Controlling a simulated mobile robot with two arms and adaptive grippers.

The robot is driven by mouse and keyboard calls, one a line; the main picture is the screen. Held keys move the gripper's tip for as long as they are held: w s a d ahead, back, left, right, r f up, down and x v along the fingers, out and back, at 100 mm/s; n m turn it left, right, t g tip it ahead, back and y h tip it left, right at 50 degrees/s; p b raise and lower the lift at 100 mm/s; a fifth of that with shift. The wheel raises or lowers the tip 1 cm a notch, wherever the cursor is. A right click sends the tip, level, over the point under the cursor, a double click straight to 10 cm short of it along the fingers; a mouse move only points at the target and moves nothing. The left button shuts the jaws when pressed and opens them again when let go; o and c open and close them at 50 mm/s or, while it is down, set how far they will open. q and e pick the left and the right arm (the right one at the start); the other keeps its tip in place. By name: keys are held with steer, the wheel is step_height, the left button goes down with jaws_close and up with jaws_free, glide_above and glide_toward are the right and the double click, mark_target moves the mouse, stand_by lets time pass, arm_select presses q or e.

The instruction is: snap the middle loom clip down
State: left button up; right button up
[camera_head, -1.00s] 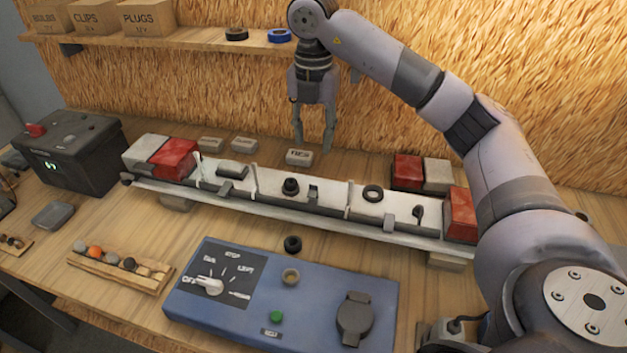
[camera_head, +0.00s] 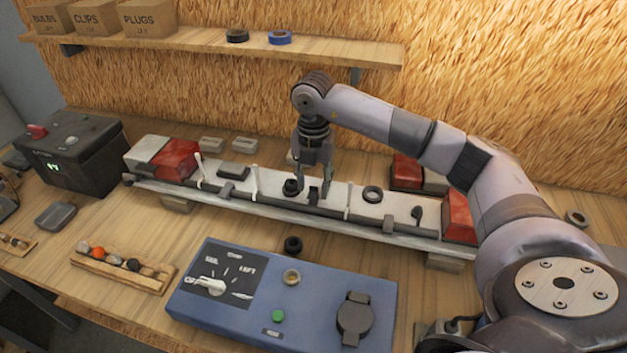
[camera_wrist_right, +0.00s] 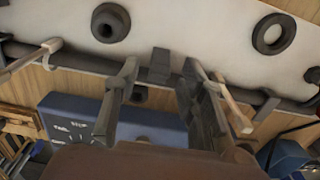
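The trailer frame (camera_head: 275,207) is a long pale board with a dark loom (camera_head: 285,203) along its front side. A small dark grey clip (camera_head: 313,193), the middle one of three along the loom, stands up from it; it also shows in the right wrist view (camera_wrist_right: 160,62). My right gripper (camera_head: 312,197) is pointed down over this clip. Its two fingers (camera_wrist_right: 160,110) are apart, one to each side of the clip in the wrist view, with nothing visibly gripped. Whether a finger touches the clip I cannot tell. My left gripper is not in view.
Thin white upright ties (camera_head: 348,200) stand along the loom beside the clip. Red lamps (camera_head: 176,160) sit at the board's ends. A black ring (camera_head: 373,193) lies on the board. A blue control box (camera_head: 240,310) stands in front. A shelf (camera_head: 350,55) is behind.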

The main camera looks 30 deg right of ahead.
steer(key=shift+c, duration=0.3)
jaws_close()
stand_by(0.3)
